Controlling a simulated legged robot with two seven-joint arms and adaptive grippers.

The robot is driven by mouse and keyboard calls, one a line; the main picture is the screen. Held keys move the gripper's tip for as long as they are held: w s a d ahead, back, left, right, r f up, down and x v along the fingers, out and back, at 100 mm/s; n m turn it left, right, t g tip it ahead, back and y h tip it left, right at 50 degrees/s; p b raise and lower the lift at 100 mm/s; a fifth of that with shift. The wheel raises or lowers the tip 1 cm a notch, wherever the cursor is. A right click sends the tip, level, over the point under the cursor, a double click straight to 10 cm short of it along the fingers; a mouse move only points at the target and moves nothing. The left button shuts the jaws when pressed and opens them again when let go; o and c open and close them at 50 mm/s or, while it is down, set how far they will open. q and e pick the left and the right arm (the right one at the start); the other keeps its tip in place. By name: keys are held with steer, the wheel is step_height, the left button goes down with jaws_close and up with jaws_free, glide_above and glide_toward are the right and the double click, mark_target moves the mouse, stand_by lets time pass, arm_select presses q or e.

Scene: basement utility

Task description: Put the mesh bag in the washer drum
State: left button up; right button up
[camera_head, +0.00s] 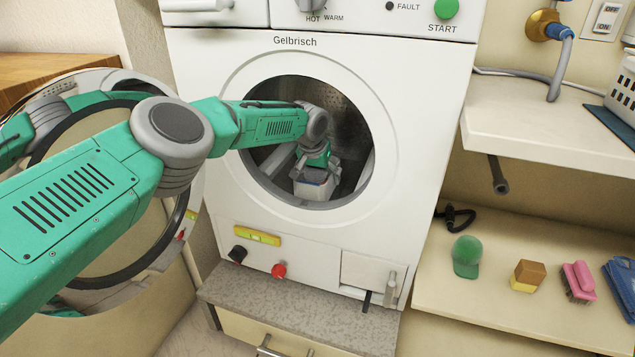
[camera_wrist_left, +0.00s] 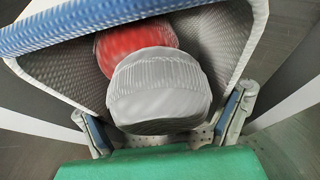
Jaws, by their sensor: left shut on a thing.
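The mesh bag (camera_head: 314,188) is pale grey-white with a blue edge and sits low inside the washer drum (camera_head: 336,108). My left gripper (camera_head: 315,170) reaches through the round opening and is shut on the bag. In the left wrist view, the bag's mesh wall (camera_wrist_left: 238,38) and blue rim (camera_wrist_left: 90,22) surround a red rounded item (camera_wrist_left: 128,42) and a grey-white knitted-looking item (camera_wrist_left: 160,88). The fingers of my left gripper (camera_wrist_left: 165,128) show on either side. Whether the bag touches the drum floor is hard to tell. My right gripper is not in view.
The round washer door (camera_head: 85,240) stands open at left, partly behind my left arm. The washer's rim (camera_head: 375,125) surrounds my forearm. At right, a shelf (camera_head: 450,290) holds a green item (camera_head: 466,256), a sponge-like block (camera_head: 527,275) and a pink brush (camera_head: 578,281).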

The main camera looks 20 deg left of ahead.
arm_select(q)
steer(key=shift+d, duration=0.3)
steer(key=o, duration=0.9)
steer(key=shift+a, duration=0.1)
steer(key=o, duration=0.3)
steer(key=shift+a, duration=0.15)
steer(key=shift+a+f, duration=0.1)
steer(key=shift+a, duration=0.05)
